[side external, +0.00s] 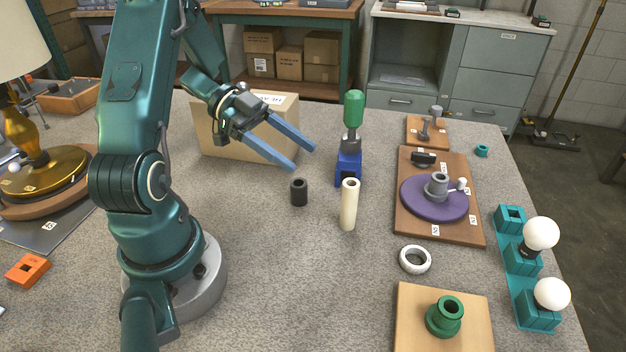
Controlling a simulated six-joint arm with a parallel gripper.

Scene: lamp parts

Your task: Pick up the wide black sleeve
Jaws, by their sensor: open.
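The wide black sleeve (299,192) is a short dark hollow cylinder. It stands upright on the grey table, left of a taller cream tube (348,205). My gripper (304,158) has two long blue fingers. They are apart, with nothing seen between them. The gripper is above the table, and its fingertips show higher in the picture than the sleeve, apart from it.
A blue stand with a green-handled tool (350,140) is behind the cream tube. A cardboard box (222,138) is behind my gripper. A white ring (415,260) and a wooden board with a purple disc (418,206) are at right. The table in front of the sleeve is clear.

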